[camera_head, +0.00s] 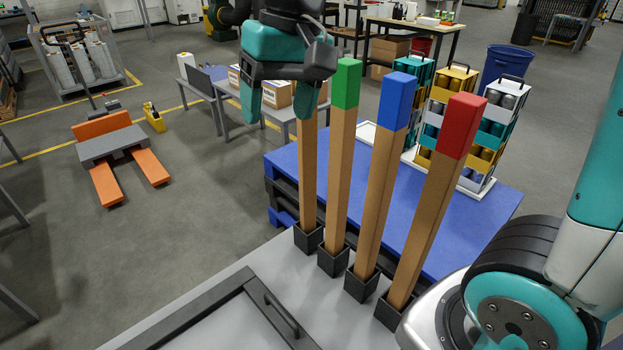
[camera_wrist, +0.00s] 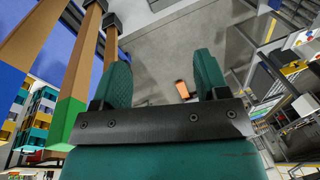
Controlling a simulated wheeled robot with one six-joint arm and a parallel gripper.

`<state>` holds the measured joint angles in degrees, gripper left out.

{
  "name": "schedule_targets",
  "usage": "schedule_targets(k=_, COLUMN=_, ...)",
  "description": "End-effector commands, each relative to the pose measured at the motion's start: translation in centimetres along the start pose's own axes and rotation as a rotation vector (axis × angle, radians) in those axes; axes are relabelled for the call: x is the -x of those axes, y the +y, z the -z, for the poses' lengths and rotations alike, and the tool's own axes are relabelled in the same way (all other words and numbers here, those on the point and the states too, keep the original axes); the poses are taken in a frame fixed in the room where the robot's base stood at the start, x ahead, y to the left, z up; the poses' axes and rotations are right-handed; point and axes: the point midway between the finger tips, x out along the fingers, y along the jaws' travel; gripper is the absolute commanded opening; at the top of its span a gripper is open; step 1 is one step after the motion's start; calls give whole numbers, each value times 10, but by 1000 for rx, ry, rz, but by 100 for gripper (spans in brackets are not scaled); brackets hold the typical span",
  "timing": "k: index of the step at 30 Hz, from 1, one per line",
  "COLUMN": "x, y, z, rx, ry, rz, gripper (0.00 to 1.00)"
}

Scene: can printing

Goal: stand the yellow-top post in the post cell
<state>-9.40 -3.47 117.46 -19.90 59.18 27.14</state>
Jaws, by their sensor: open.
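The leftmost wooden post (camera_head: 308,180) stands upright in a black square cell (camera_head: 308,238) at the end of a row. Its top is hidden by my gripper, so its yellow colour does not show. My gripper (camera_head: 277,105) is open at the height of that top. I cannot tell whether the gripper touches the post.
Green-top (camera_head: 344,130), blue-top (camera_head: 388,150) and red-top (camera_head: 440,190) posts stand beside it in their own cells. A blue surface (camera_head: 460,215) with can racks (camera_head: 493,130) lies behind. A dark-framed panel (camera_head: 215,320) with a handle lies in front. Open floor is at left.

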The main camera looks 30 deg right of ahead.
Motion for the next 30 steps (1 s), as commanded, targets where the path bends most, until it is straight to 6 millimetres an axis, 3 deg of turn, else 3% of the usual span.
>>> schedule_targets(k=1, x=-14, y=-7, z=-33, rx=129, ry=-9, rz=34, gripper=68)
schedule_targets(k=3, x=-32, y=-15, z=-70, rx=293, ry=-12, rz=83, gripper=68)
schedule_targets(k=6, x=-50, y=-21, z=-111, rx=464, ry=-9, rz=139, gripper=68)
schedule_targets(k=9, x=-61, y=-23, z=-136, rx=564, ry=-6, rz=175, gripper=68)
schedule_targets(k=13, x=-66, y=-24, z=-147, rx=609, ry=-3, rz=191, gripper=68)
schedule_targets(k=20, x=-67, y=-24, z=-147, rx=608, ry=-4, rz=190, gripper=68)
schedule_targets(k=23, x=-77, y=-22, z=-147, rx=607, ry=-4, rz=190, gripper=68)
schedule_targets(k=27, x=-106, y=-16, z=-149, rx=606, ry=-4, rz=189, gripper=68)
schedule_targets(k=30, x=-106, y=-16, z=-149, rx=606, ry=-4, rz=189, gripper=68)
